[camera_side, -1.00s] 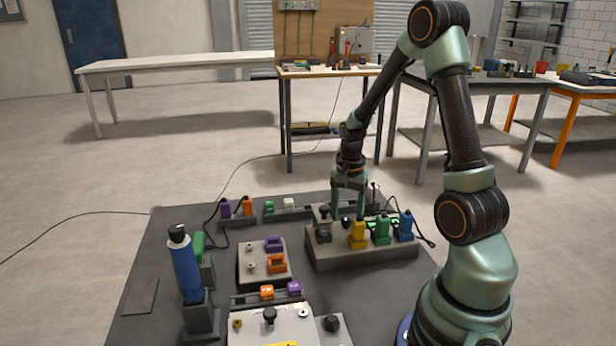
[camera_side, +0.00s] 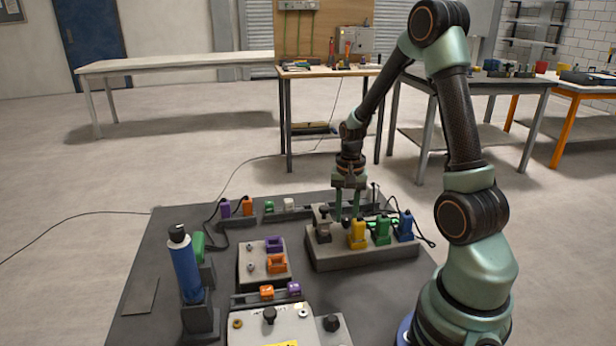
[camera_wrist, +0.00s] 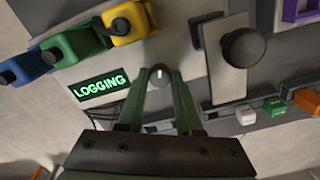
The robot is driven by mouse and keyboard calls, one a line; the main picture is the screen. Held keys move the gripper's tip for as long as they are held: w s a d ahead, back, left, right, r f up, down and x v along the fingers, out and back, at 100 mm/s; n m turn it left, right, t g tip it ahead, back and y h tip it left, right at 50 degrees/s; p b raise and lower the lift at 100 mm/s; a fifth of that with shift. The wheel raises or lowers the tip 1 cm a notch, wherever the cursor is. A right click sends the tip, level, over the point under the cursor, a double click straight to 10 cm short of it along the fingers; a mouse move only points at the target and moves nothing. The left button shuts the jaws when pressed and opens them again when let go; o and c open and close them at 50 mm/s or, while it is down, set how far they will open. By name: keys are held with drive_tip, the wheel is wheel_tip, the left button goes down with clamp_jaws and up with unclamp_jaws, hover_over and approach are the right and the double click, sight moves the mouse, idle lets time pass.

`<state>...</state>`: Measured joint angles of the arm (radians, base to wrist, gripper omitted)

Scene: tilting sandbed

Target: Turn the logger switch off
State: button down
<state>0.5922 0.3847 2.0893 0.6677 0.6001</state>
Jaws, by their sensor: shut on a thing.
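The logger switch (camera_wrist: 159,73) is a small dark knob with a white mark, in the middle of the wrist view. The mark runs roughly up and down in that picture. A lit display (camera_wrist: 100,88) beside it reads LOGGING in green. My gripper (camera_wrist: 160,80) has one green finger on each side of the knob and is shut on it.
Yellow (camera_side: 358,233), green (camera_side: 381,231) and blue (camera_side: 405,226) plugs stand in a block close to my fingers. A black round handle (camera_wrist: 243,47) on a grey plate is on the other side. A blue bottle (camera_side: 185,266) stands at the front left of the mat.

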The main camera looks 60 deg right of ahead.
sight(346, 218)
drive_tip(key=n, duration=0.4)
drive_tip(key=shift+n, duration=2.5)
drive_tip(key=c, duration=0.6)
unclamp_jaws()
drive_tip(key=shift+r, duration=0.15)
wheel_tip(346, 218, up, 12)
drive_tip(key=shift+f, duration=0.1)
